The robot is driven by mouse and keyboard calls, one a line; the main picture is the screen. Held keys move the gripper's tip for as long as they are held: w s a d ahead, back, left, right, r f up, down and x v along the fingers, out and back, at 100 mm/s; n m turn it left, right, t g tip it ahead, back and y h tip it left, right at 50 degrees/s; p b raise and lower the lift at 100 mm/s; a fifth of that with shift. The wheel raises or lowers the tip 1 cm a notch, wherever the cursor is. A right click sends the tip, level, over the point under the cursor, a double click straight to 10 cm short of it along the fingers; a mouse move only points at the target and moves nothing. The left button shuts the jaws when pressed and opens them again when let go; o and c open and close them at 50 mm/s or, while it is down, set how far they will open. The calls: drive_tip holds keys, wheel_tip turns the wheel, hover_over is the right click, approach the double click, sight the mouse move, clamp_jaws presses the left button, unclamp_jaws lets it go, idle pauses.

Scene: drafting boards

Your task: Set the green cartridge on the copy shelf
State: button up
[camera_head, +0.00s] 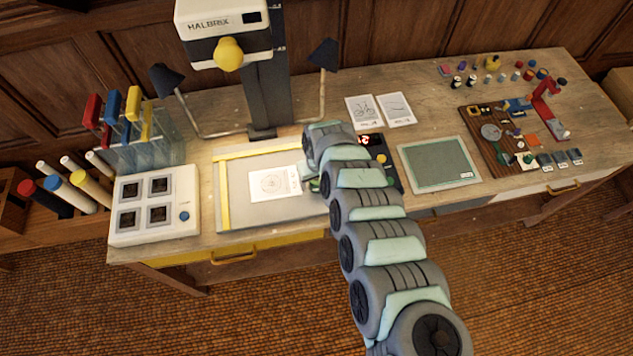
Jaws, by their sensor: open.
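My arm reaches in from the lower right and bends down over the bench. My gripper is hidden behind the arm's own links. A small green patch (313,185) shows at the left edge of the arm, beside the white sheet; I cannot tell whether it is the green cartridge. The copy stand marked HALBRIX (265,90) stands at the back, above a grey board with yellow edges (245,205). I cannot tell which surface is the copy shelf.
A white four-window box (125,222) stands at the left of the bench, near clear racks (150,150) and rolled tubes (75,190). Two lamps flank the stand. A green mat (438,163) and a wooden tool board (483,128) lie to the right. The bench front right is fairly clear.

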drive_tip(key=shift+f, duration=0.2)
drive_tip(key=shift+c, duration=0.5)
clamp_jaws()
drive_tip(key=shift+r, duration=0.1)
